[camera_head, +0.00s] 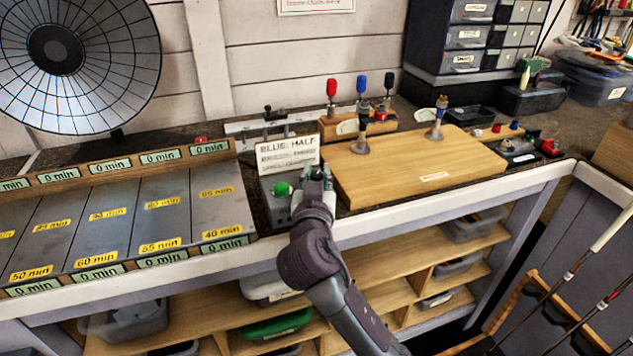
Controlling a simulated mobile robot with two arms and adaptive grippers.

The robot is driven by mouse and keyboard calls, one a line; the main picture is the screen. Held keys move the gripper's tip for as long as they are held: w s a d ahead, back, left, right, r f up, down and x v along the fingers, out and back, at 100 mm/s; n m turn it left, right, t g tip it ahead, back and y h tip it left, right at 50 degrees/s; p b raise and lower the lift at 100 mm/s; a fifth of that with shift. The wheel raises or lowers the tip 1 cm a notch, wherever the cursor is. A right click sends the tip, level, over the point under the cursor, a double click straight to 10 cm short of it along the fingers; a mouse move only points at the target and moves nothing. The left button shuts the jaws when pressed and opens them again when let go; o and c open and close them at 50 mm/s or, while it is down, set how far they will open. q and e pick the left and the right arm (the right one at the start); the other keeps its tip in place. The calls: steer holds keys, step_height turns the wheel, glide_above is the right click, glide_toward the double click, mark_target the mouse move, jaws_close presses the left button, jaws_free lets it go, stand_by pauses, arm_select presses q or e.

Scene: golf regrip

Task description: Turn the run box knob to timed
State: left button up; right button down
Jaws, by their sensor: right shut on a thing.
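The run box (273,208) is a small grey box at the front of the bench, with a green button (283,189) on its top. My right gripper (316,174) comes in from below and is at the right side of the box. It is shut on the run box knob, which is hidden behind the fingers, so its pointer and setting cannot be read. My left gripper is not in view.
A card reading "BLUE: HALF" (287,153) stands just behind the box. Left are grey panels with yellow minute labels (134,215). Right is a wooden board (420,165) with a small upright tool (437,118). A screwdriver rack (335,128) is behind. Shelves with bins are below.

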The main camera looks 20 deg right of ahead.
steer(key=shift+r+m+h, duration=0.1)
steer(key=shift+m+h, duration=0.2)
steer(key=shift+h, duration=0.1)
steer(key=c, duration=1)
jaws_free()
steer(key=shift+s, duration=0.1)
steer(key=v, duration=1.2)
steer(key=shift+r, duration=0.2)
steer(key=shift+o, duration=0.2)
